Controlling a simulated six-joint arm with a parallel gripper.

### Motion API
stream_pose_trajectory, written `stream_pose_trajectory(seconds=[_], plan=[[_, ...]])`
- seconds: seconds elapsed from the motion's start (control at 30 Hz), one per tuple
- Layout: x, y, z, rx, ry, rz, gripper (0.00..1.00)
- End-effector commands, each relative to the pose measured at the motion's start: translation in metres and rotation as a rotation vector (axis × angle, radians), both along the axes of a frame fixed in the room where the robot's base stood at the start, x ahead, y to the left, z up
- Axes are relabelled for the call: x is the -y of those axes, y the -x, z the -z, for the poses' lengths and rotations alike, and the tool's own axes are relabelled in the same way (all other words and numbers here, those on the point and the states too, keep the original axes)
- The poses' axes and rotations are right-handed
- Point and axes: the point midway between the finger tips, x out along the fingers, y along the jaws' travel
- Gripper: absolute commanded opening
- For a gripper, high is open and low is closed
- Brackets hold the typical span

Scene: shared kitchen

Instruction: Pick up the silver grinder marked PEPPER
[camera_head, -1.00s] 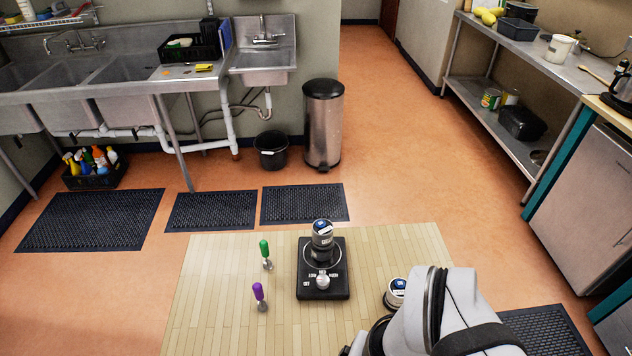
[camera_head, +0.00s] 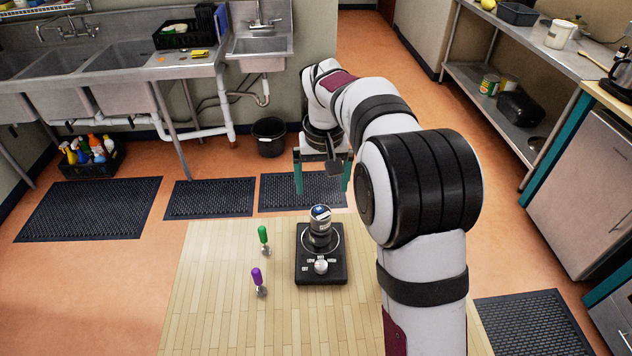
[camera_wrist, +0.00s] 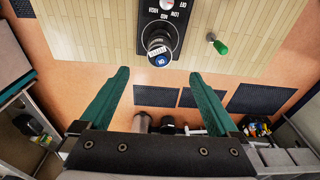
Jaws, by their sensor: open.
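A silver grinder (camera_head: 320,225) with a dark lower part and a blue and white top stands upright on the black hotplate (camera_head: 306,270). It also shows in the wrist view (camera_wrist: 158,46), seen from above; its side lettering is too small to read. My gripper (camera_head: 322,190) is open and empty, pointing down above and beyond the grinder in the head view. In the wrist view its green fingers (camera_wrist: 160,76) are spread, with the grinder just ahead of the gap between them. A second, similar grinder seen earlier is now hidden, apparently behind my arm.
The table's left part is clear. The sink counter (camera_head: 130,85) is behind.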

Motion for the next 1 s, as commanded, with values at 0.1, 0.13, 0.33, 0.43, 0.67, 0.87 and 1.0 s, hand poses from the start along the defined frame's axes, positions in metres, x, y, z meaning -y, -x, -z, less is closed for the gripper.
stream_pose_trajectory(seconds=[0.1,0.13,0.33,0.43,0.67,0.87,1.0], plan=[[0.0,-0.002,0.035,-0.006,0.0,0.001,0.97],[0.0,-0.003,0.044,-0.006,0.0,0.002,0.97],[0.0,-0.009,0.085,-0.004,-0.001,0.004,0.97],[0.001,-0.011,0.097,-0.004,-0.001,0.004,0.97],[0.0,-0.02,0.138,-0.003,-0.002,0.005,0.97],[0.0,-0.022,0.141,0.001,-0.002,0.005,0.97],[0.0,-0.021,0.141,0.001,-0.002,0.005,0.81]])
